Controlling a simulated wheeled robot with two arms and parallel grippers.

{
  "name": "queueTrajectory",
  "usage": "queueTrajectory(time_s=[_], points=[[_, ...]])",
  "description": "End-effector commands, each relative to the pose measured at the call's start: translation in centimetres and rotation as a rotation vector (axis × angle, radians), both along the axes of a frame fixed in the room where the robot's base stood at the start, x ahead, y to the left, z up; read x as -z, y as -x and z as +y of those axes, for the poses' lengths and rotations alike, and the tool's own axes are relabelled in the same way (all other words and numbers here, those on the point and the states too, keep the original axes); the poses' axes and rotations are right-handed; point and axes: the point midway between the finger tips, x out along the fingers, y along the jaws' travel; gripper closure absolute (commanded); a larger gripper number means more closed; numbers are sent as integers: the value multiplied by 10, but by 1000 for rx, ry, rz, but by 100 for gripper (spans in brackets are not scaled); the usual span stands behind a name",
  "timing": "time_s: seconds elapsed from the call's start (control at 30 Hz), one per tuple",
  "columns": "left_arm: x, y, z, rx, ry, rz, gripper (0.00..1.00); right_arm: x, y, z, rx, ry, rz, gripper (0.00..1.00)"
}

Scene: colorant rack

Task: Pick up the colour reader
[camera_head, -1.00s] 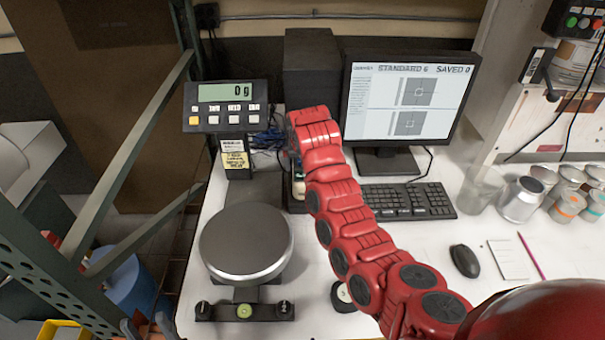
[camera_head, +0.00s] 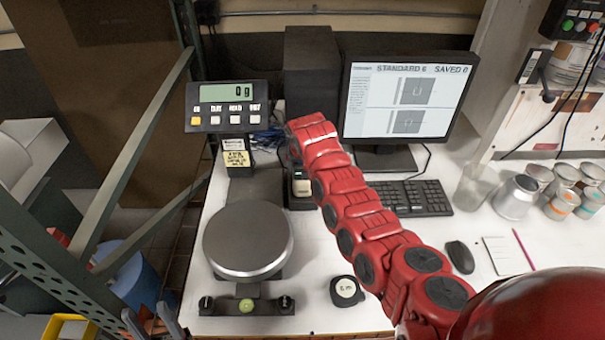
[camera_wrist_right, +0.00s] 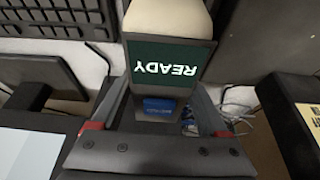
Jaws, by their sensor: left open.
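The colour reader (camera_wrist_right: 170,57), with a dark screen reading READY and a cream body, fills the top middle of the right wrist view. In the head view a small pale part of it (camera_head: 301,187) shows beside my red right arm. My right gripper (camera_wrist_right: 163,95) appears open, with one dark finger on each side of the reader. I cannot tell whether they touch it. In the head view this gripper is hidden behind my arm. My left gripper (camera_head: 152,322) is open and empty at the bottom left, left of the scale.
A round scale (camera_head: 248,240) with its display (camera_head: 227,106) stands left of the arm. A tape measure (camera_head: 346,290) lies in front. The monitor (camera_head: 405,105), keyboard (camera_head: 425,197), mouse (camera_head: 460,257), glass (camera_head: 478,186) and several cans (camera_head: 516,198) are to the right. A green rack post (camera_head: 60,265) stands left.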

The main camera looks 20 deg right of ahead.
Motion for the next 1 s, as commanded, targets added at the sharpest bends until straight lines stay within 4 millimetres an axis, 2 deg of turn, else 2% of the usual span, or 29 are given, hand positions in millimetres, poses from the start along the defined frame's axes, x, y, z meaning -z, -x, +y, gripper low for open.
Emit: queueTrajectory(time_s=[0.03, 0.3, 0.77, 1.0], points=[[0, 0, 0, 0, 0, 0, 50, 0, 0, 0, 0, 0, 0, 50], [0, 0, 0, 0, 0, 0, 50, -1, 0, 0, 0, 0, -1, 99], [2, 0, 0, 0, 0, 0, 50, -3, -1, 0, 0, 1, -4, 100], [22, 0, 0, 0, 0, 0, 50, -19, -2, 0, -1, 1, -9, 100]])
